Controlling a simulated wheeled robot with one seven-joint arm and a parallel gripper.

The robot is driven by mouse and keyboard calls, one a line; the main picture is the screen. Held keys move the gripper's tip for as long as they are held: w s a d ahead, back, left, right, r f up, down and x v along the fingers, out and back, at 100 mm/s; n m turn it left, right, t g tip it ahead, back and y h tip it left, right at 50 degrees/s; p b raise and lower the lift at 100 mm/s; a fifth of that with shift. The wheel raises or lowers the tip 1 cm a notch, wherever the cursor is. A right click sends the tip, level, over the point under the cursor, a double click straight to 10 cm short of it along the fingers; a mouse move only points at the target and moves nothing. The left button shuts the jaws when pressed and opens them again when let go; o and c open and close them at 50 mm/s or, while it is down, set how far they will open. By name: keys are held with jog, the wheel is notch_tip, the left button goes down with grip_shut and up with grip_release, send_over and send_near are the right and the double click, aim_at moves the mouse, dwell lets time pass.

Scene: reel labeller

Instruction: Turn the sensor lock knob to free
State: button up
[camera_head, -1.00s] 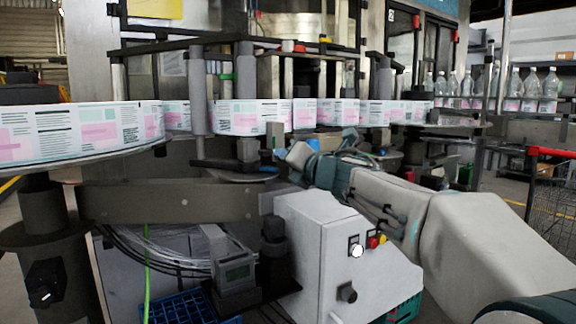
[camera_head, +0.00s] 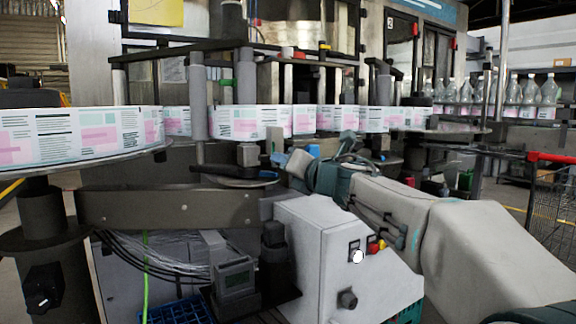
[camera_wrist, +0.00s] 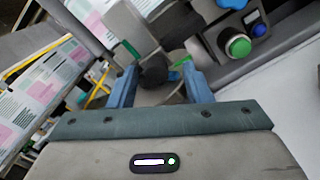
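In the wrist view a dark round knob (camera_wrist: 153,70) on a grey block lies in the space between the two blue fingers of my gripper (camera_wrist: 159,76). It looks like the sensor lock knob, but its pointer and marks cannot be read. The fingers stand apart on either side of it; I see no clear contact. In the head view my gripper (camera_head: 290,158) is at the machine's middle, beside a small grey block (camera_head: 247,154) below the label web. The knob cannot be made out there.
A green button (camera_wrist: 238,45) and a blue button sit at the wrist view's upper right. The label reel (camera_head: 80,140) is at the left. A grey control box (camera_head: 325,260) with a black knob stands below my arm. A black-handled lever (camera_head: 235,171) is left of my gripper.

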jog(key=shift+s, duration=0.15)
jog(key=p+v, duration=0.1)
jog(key=v, duration=1.2)
jog(key=shift+s+d+p, duration=0.25)
jog(key=shift+p, duration=0.1)
